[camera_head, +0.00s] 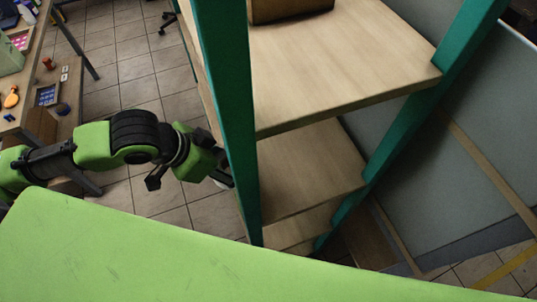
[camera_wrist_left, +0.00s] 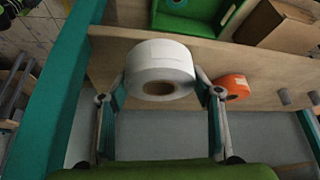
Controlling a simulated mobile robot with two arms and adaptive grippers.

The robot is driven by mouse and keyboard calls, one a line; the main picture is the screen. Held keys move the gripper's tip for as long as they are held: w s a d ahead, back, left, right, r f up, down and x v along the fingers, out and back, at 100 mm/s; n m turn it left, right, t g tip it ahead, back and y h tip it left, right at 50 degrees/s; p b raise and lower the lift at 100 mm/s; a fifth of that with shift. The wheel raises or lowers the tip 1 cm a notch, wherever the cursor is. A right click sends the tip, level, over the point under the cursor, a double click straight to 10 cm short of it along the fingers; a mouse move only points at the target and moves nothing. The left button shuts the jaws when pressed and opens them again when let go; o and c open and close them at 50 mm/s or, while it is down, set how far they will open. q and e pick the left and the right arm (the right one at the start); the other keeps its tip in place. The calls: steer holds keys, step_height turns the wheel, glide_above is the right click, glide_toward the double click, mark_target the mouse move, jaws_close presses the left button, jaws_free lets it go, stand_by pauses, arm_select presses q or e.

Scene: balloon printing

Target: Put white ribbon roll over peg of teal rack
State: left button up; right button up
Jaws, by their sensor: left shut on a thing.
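The white ribbon roll (camera_wrist_left: 159,62) sits between the two fingers of my left gripper (camera_wrist_left: 160,88) in the left wrist view. The gripper is shut on it, with a finger at each side. The roll is in front of a wooden shelf board of the teal rack (camera_wrist_left: 58,105); whether a peg lies behind it is hidden. My right gripper is not in view.
An orange roll (camera_wrist_left: 234,87) is on the board just right of my gripper. A green bin (camera_wrist_left: 195,14) and a brown box (camera_wrist_left: 280,24) stand on the shelf above. A cluttered table (camera_head: 30,60) is at the far left; tiled floor lies between.

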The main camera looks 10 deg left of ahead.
arm_select(q)
steer(key=shift+w+d+f+b, duration=0.15)
steer(key=shift+w+d+b, duration=0.8)
steer(key=shift+b, duration=1.6)
steer(key=shift+w+d+f+b, duration=0.15)
steer(key=shift+w+d+b, duration=0.8)
steer(key=shift+b, duration=1.55)
steer(key=shift+w+d+r+p, duration=0.5)
steer(key=shift+w+d+p, duration=0.15)
steer(key=shift+p, duration=0.2)
steer(key=w+d, duration=0.2)
steer(key=shift+w+d+f+p, duration=0.1)
steer(key=shift+w+d+p, duration=0.05)
steer(key=shift+w+p, duration=0.2)
steer(key=shift+w+d+f, duration=0.1)
step_height(320, 180, down, 3)
steer(key=shift+f, duration=0.25)
steer(key=o, duration=0.8)
steer(key=shift+f, duration=0.15)
steer(key=o, duration=0.4)
steer(key=shift+c, duration=0.2)
